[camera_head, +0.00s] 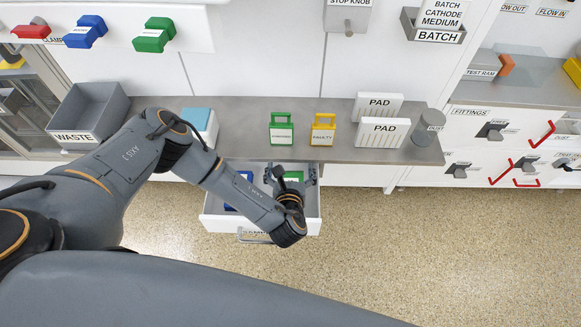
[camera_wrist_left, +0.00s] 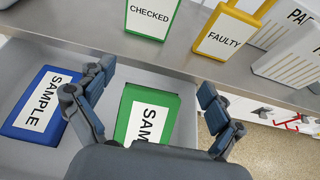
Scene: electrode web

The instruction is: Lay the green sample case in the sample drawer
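The green sample case (camera_wrist_left: 146,116) lies label up in the open sample drawer (camera_wrist_left: 60,159), its lower part hidden behind my wrist in the left wrist view. In the head view a bit of the green case (camera_head: 293,175) shows in the drawer (camera_head: 214,221), under my left gripper (camera_head: 290,174). In the left wrist view the left gripper's fingers (camera_wrist_left: 157,78) are spread wide, one on each side of the green case with gaps to it. It holds nothing. My right gripper is not in view.
A blue sample case (camera_wrist_left: 40,102) lies in the drawer's left part. On the counter (camera_head: 240,150) above stand a green CHECKED case (camera_wrist_left: 152,17), a yellow FAULTY case (camera_head: 323,130), white PAD boxes (camera_head: 383,132) and a grey WASTE bin (camera_head: 90,112). The floor in front is clear.

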